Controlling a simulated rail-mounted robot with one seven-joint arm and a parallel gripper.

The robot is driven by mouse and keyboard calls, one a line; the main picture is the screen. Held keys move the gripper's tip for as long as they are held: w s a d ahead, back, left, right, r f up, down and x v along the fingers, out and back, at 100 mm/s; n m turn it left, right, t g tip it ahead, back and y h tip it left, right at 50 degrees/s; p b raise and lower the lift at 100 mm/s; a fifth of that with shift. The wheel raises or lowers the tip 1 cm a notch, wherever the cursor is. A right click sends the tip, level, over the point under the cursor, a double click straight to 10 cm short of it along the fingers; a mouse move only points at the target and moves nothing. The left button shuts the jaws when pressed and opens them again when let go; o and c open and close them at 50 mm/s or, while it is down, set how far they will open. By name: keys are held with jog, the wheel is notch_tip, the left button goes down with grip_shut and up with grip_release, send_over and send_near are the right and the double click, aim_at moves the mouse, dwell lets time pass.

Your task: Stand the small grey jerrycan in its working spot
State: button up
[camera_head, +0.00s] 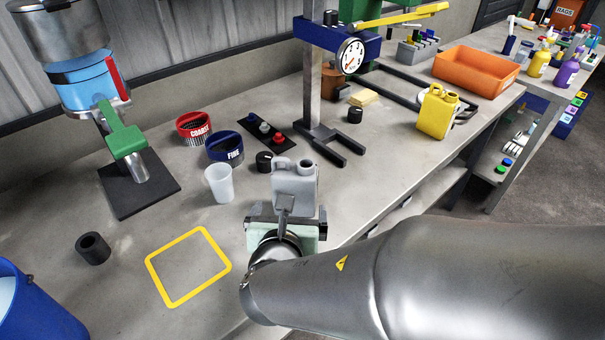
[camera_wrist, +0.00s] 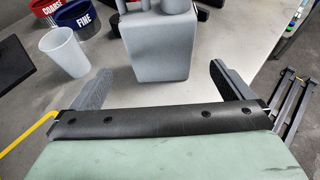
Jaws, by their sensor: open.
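The small grey jerrycan (camera_head: 294,188) stands upright on the bench, just beyond my gripper (camera_head: 285,222). In the wrist view the jerrycan (camera_wrist: 160,48) is ahead of the palm, its top cut off by the picture edge. My open gripper's two dark fingers (camera_wrist: 165,88) reach forward on either side of its near, lower part. A gap shows between each finger and the can, with no clear contact. A yellow square outline (camera_head: 188,266) is marked on the bench to the left of my gripper, and its inside is empty.
A white cup (camera_head: 219,184) stands left of the jerrycan, with red COARSE (camera_head: 194,129) and blue FINE (camera_head: 225,148) containers behind. A black knob (camera_head: 264,161) sits close behind the can. A black cylinder (camera_head: 93,248) and blue bucket (camera_head: 38,305) stand left. A yellow jerrycan (camera_head: 437,112) stands right.

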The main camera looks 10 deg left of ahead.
jog(key=shift+b+v, duration=0.35)
jog(key=shift+v, duration=0.7)
jog(key=d+m+h, duration=0.1)
jog(key=d, duration=0.1)
jog(key=w+d+f+m+h, duration=0.1)
jog(key=d+m, duration=0.1)
jog(key=w+d+m+h, duration=0.1)
jog(key=d, duration=0.1)
jog(key=shift+w+d+f+m+g, duration=0.1)
jog(key=shift+d+f+m+g, duration=0.05)
jog(key=shift+d+m+g, duration=0.2)
jog(key=d+f+m+g+h, duration=0.3)
jog(key=d+m+g+h, duration=0.15)
jog(key=d+m, duration=0.65)
jog(key=s+d+f+m+g+y, duration=0.3)
jog(key=s+d+m+g+y, duration=0.2)
jog(key=m, duration=1.7)
jog(key=s+d+g, duration=0.3)
jog(key=s, duration=0.1)
jog(key=shift+s+d+f+y, duration=0.2)
jog(key=shift+y, duration=0.15)
